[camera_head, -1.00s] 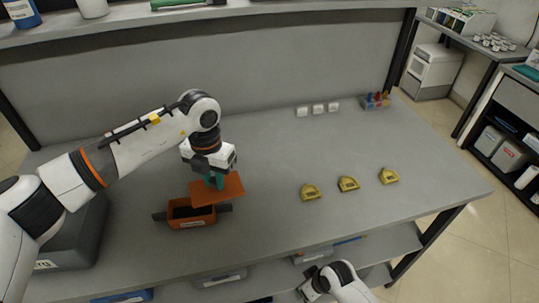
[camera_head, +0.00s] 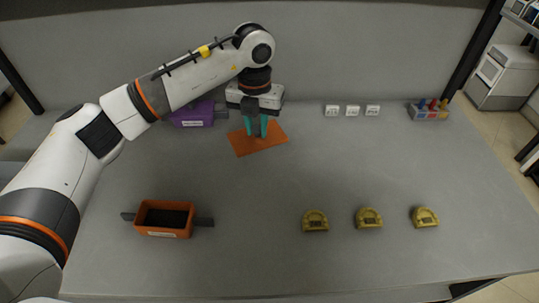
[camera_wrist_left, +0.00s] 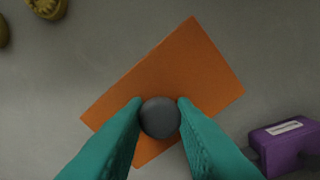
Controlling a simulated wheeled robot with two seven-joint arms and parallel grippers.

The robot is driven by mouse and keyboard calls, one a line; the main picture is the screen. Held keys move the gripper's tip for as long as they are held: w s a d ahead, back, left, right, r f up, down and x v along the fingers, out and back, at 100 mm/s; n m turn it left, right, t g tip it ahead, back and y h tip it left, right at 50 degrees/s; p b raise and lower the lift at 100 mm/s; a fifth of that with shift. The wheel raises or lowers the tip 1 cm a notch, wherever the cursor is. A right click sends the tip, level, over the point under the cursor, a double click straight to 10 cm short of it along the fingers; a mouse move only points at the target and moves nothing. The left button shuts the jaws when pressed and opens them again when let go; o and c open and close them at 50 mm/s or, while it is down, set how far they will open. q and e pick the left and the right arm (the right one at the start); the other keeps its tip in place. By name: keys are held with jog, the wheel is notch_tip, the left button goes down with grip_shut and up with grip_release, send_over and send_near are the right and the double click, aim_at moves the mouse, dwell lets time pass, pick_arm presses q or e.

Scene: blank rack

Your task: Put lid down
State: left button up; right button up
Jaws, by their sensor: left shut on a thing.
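The orange rectangular lid (camera_head: 270,141) is at the back middle of the grey table, turned at an angle. It also shows in the left wrist view (camera_wrist_left: 195,65), with a round dark grey knob (camera_wrist_left: 160,117) on it. My left gripper (camera_head: 257,134) points down over the lid, its teal fingers shut on the knob. It also shows in the left wrist view (camera_wrist_left: 159,112). The lid is at or very close to the table top; I cannot tell if it touches. The open orange box (camera_head: 165,231) with dark contents stands at the front left, apart from the lid. My right gripper is out of view.
A purple box (camera_head: 192,118) stands left of the lid at the back. Three yellow pieces (camera_head: 369,218) lie in a row at front right. Three small white blocks (camera_head: 352,111) and a rack with coloured items (camera_head: 429,113) are at back right. The table middle is clear.

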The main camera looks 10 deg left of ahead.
aim_at(255, 133)
pick_arm(q)
notch_tip(255, 133, down, 4)
jog(key=shift+s+a+f+p, duration=0.15)
jog(key=shift+f+p, duration=0.1)
jog(key=shift+p, duration=0.3)
notch_tip(255, 133, down, 4)
jog(key=shift+f+p, duration=0.15)
jog(key=shift+p, duration=0.3)
jog(key=shift+f, duration=0.1)
jog(key=shift+f, duration=0.2)
jog(key=o, duration=0.9)
jog(key=shift+o, duration=0.2)
